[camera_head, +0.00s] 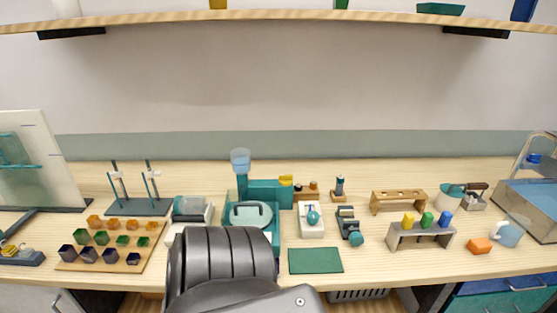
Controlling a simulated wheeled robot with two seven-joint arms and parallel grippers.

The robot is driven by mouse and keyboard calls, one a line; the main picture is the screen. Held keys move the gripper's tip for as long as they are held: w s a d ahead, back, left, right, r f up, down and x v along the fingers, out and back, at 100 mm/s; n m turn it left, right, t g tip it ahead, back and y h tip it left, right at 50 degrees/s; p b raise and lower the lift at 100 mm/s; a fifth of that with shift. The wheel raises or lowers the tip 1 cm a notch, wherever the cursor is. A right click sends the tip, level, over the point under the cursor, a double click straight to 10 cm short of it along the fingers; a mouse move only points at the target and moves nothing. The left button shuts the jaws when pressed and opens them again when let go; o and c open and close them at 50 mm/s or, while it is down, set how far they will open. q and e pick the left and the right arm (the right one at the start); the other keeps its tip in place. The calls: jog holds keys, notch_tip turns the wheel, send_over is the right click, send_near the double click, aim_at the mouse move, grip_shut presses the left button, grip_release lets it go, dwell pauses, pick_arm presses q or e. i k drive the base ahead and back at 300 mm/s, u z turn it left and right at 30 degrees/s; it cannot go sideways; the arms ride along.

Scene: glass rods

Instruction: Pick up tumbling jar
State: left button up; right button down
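I cannot tell for sure which thing is the tumbling jar. A teal machine (270,192) stands at the centre of the bench, with a clear blue cup-like vessel (240,158) upright on top of its left post. A pale round-topped part (250,214) sits low at its front. A pale blue rounded vessel with a white handle-like part (508,234) stands at the far right. A dark part of my own body covers the bench front at centre left and hides what is behind it. Neither gripper can be made out.
A wooden tray (69,264) holds several small coloured pots at left. A green mat (315,260) lies at front centre. A grey rack (421,239) with three coloured blocks and an orange block (479,246) are at right. A shelf (280,17) runs overhead.

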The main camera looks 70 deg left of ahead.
aim_at(188, 204)
jog(key=z, duration=0.9)
jog(key=k, duration=2.85)
jog(key=u, duration=0.9)
